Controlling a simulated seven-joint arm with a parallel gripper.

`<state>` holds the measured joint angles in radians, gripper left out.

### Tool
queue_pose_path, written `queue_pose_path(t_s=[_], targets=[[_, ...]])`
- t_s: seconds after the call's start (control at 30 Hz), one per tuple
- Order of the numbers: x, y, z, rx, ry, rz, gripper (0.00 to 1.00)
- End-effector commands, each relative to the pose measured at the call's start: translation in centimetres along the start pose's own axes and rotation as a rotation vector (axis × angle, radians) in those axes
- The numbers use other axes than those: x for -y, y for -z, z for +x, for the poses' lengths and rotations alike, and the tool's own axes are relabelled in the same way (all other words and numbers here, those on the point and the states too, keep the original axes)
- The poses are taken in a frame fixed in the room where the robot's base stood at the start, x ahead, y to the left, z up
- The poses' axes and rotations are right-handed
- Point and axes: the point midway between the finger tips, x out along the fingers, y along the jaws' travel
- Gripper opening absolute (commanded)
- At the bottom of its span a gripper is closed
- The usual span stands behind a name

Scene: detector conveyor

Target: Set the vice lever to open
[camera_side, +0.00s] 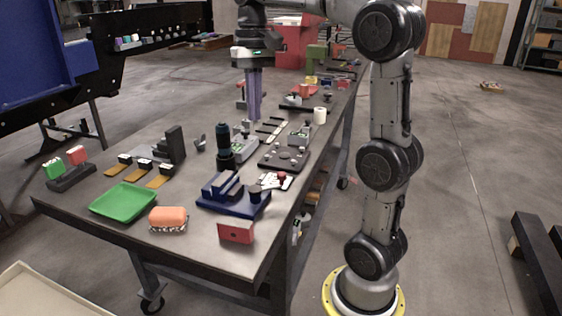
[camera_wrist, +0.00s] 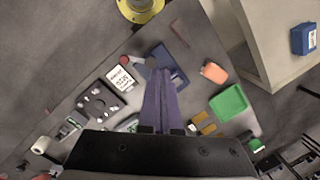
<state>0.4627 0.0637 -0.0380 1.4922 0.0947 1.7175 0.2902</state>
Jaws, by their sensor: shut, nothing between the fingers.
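A blue vice (camera_side: 228,200) stands near the front edge of the table, with blue jaw blocks on a flat base and a dark round part (camera_side: 255,194) at its right end. I cannot tell from here which part is its lever or how it is set. My gripper (camera_side: 254,119) has long purple fingers and is shut and empty, pointing down over the table, behind the vice and apart from it. In the wrist view, my gripper's fingers (camera_wrist: 160,76) cover part of the vice (camera_wrist: 153,63).
Around the vice are a green tray (camera_side: 123,201), an orange-topped brush (camera_side: 168,218), a red box (camera_side: 236,232), a white card (camera_side: 270,181) and a black knob panel (camera_side: 284,158). A tall dark cylinder (camera_side: 223,140) stands behind the vice.

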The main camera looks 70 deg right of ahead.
Motion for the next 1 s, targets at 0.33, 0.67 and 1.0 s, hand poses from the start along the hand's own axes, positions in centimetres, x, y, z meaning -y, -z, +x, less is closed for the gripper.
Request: queue_pose_path(t_s=[0.33, 0.67, 1.0], targets=[[-8.9, 12.4, 4.4, 0.186, 0.024, 0.31, 0.0], [-12.8, 13.8, 7.7, 0.249, 0.037, 0.401, 0.0], [-12.3, 12.4, 13.0, 0.253, 0.035, 0.399, 0.0]])
